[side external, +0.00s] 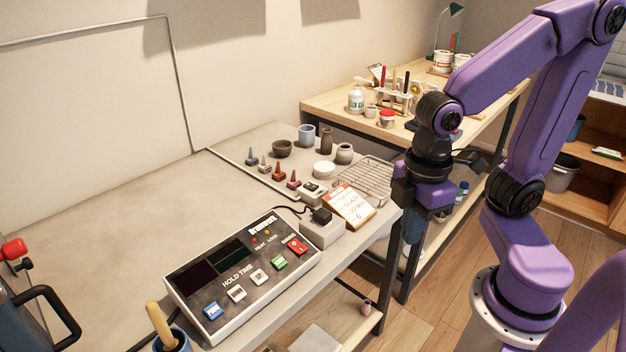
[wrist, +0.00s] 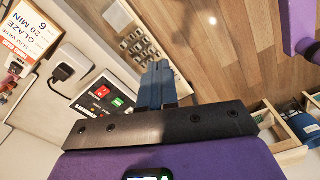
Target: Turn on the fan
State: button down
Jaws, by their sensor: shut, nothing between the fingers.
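I see no object that is clearly a fan. A grey-white control box (side external: 205,329) lies at the table's near edge, with dark displays, "HOLD TIME" lettering and a row of coloured buttons. Its blue button (side external: 213,310) is at the near left, its green button (side external: 279,262) toward the right, and its red button (side external: 297,245) at the far right. Most button labels are too small to read. My gripper (side external: 441,216) is off the table's right side, apart from the box. In the wrist view, my gripper (wrist: 157,68) is shut and empty, with the red button (wrist: 102,91) and green button (wrist: 117,102) beside it.
A white plug block (side external: 322,232) and a glaze card (side external: 348,205) stand by the box. A wire rack (side external: 364,179), pots and small cones are farther back. A wooden bench (side external: 340,104) with bottles stands behind. Open floor lies below my gripper.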

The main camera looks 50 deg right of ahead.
jog(key=w+a+r+n, duration=0.1)
jog(key=w+a+r, duration=0.15)
jog(key=w, duration=0.85)
jog(key=n+g, duration=0.2)
jog(key=n, duration=0.2)
send_over(315, 187)
jog(key=w, duration=0.2)
notch_tip(315, 187, down, 3)
jog(key=shift+w+d+f, duration=0.1)
jog(key=shift+w+d, duration=0.05)
jog(key=f, duration=0.4)
jog(key=s+f, duration=0.1)
jog(key=f, duration=0.9)
jog(key=shift+s, duration=0.4)
